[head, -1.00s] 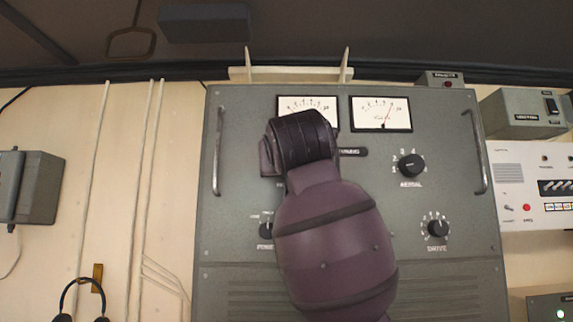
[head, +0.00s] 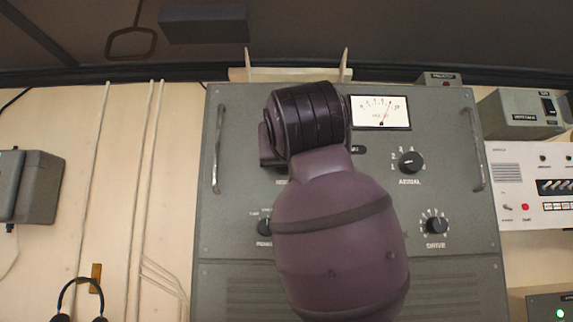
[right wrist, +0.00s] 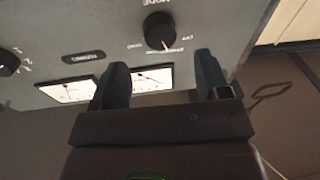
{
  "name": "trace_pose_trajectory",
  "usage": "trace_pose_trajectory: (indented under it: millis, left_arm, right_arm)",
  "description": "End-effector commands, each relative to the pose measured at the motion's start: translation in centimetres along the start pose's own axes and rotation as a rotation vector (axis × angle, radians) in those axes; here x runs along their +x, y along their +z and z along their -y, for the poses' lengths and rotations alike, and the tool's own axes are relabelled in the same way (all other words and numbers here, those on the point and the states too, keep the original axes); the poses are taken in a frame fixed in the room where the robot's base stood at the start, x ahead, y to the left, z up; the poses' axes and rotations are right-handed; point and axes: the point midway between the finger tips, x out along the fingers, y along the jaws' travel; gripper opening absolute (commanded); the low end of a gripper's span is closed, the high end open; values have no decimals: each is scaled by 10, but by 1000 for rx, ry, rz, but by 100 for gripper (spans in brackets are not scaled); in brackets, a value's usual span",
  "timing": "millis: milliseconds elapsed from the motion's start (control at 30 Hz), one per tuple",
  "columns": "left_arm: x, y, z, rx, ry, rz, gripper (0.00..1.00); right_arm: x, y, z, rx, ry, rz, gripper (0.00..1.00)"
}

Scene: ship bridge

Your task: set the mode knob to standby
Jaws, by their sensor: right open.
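The mode knob (right wrist: 158,30) is a round black knob on the grey panel, under the printed word MODE, in the right wrist view. Small labels sit around its lower edge; which one its pointer marks is too small to tell. My right gripper (right wrist: 160,63) is open, its two dark fingers apart on either side of the knob's line and short of it, with nothing between them. In the head view my right arm covers the knob and the gripper. My left gripper is in neither view.
The grey panel also carries a meter (head: 381,112), the aerial knob (head: 411,162), the drive knob (head: 436,226), a partly covered power knob (head: 264,227) and side handles (head: 218,150). A switch box (head: 525,112) stands at right. Headphones (head: 80,298) hang at lower left.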

Motion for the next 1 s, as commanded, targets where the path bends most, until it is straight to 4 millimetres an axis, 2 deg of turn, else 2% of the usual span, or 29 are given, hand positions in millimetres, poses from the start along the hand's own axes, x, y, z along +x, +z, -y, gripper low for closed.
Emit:
trace_pose_trajectory:
  millis: [100, 333, 500, 1000]
  left_arm:
    - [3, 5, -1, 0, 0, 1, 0]
    - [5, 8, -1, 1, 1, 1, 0]
    - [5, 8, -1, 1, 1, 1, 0]
    - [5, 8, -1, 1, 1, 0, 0]
  right_arm:
    - [-21, 1, 0, 1, -1, -3, 69]
    - [-46, 0, 0, 0, 0, -1, 69]
    - [-51, 0, 0, 0, 0, -1, 69]
    - [-51, 0, 0, 0, 1, 1, 69]
